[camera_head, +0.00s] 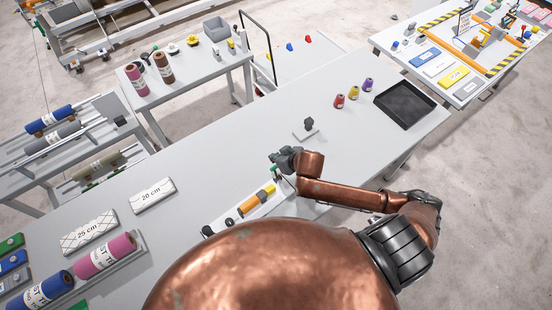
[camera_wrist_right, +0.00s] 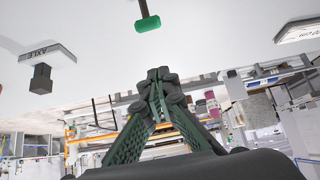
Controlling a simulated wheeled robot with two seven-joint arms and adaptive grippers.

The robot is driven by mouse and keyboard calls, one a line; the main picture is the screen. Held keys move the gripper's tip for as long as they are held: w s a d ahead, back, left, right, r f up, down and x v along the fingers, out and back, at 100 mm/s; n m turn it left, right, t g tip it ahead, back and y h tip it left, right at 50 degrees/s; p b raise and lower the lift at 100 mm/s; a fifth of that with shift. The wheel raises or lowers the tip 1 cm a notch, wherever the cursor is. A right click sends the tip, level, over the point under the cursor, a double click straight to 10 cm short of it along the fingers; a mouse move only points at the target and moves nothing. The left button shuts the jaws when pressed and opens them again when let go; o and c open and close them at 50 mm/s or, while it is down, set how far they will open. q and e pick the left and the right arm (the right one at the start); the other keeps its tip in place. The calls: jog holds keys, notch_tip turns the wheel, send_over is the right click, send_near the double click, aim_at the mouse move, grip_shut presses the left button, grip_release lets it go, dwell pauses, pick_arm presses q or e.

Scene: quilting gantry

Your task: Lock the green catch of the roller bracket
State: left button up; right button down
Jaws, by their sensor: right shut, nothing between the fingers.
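The roller bracket (camera_head: 228,222) lies on the long grey table in front of me, with an orange and yellow roller (camera_head: 255,201) on it. The green catch (camera_head: 276,171) is at its far end. In the right wrist view the green catch (camera_wrist_right: 147,24) is a green knob on a dark stem at the top. My right gripper (camera_head: 280,156) is right by the catch in the head view. In the wrist view my right gripper (camera_wrist_right: 161,78) has its fingertips together, empty, with a visible gap to the green knob. My left gripper is not in view.
A plate with a dark post (camera_head: 308,125) stands beyond the gripper; in the wrist view this plate (camera_wrist_right: 52,50) reads AXLE. Thread spools (camera_head: 353,92), a black tray (camera_head: 405,103), and pattern blocks (camera_head: 152,195) are on the same table. The middle is clear.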

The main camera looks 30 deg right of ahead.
jog(key=x, duration=0.7)
jog(key=s, duration=0.1)
jog(key=s+f+p, duration=0.1)
jog(key=s, duration=0.1)
jog(key=shift+s+d+f+p, duration=0.15)
jog(key=shift+s+d+p, duration=0.2)
jog(key=shift+d, duration=0.05)
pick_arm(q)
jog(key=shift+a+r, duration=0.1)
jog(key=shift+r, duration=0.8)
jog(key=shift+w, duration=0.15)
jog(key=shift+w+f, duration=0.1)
pick_arm(e)
jog(key=shift+f, duration=0.1)
